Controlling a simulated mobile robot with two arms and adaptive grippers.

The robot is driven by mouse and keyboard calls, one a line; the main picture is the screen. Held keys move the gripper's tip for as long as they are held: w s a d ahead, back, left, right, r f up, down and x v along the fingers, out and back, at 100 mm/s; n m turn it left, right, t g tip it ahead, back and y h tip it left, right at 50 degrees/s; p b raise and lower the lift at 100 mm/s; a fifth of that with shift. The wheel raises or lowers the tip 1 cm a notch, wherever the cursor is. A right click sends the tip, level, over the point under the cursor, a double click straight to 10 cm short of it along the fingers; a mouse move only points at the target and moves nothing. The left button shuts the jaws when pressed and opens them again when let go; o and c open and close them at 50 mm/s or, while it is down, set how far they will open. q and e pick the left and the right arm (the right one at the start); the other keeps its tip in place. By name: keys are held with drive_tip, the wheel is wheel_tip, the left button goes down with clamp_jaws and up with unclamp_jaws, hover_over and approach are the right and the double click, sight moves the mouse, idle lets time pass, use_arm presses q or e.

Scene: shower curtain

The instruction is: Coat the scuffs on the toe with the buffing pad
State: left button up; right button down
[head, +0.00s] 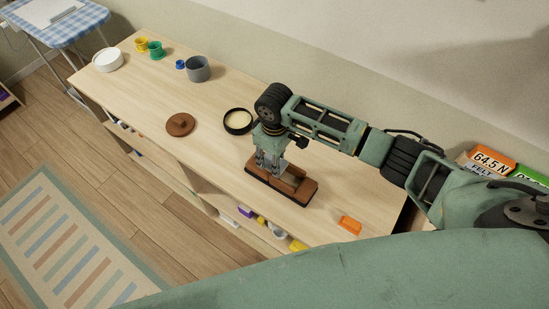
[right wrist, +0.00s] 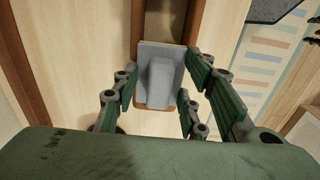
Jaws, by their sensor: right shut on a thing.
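The gripper is shut on the pad, over the brown form (right wrist: 190,25). The pad and gripper hide part of that form, so I cannot tell contact or see scuffs. My left gripper is not in view.
An open round black-rimmed tin (head: 238,121) with cream contents stands behind the form. A brown round lid (head: 180,125) lies left of it. An orange block (head: 349,226) lies at right. Cups, including a grey one (head: 198,69), stand at the far left. The top between is clear.

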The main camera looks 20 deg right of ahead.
wheel_tip(320, 180, down, 2)
drive_tip(key=shift+w+a+b, duration=0.1)
drive_tip(key=shift+w+b, duration=0.05)
drive_tip(key=shift+b, duration=0.4)
drive_tip(key=w+a+b, duration=0.1)
drive_tip(key=w, duration=0.1)
drive_tip(key=w+a, duration=0.1)
drive_tip(key=a, duration=0.1)
drive_tip(key=w+a+b, duration=0.1)
drive_tip(key=w, duration=0.1)
drive_tip(key=shift+w+a+r+b, duration=0.2)
drive_tip(key=shift+w+r+b, duration=0.05)
drive_tip(key=shift+w+b, duration=0.1)
drive_tip(key=shift+w+a+r, duration=0.15)
drive_tip(key=shift+w+r, duration=0.05)
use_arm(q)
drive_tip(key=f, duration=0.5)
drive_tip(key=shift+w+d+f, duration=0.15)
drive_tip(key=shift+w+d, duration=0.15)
use_arm(e)
drive_tip(key=c, duration=1.7)
unclamp_jaws()
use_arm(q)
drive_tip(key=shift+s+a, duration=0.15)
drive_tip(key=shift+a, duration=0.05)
use_arm(e)
clamp_jaws()
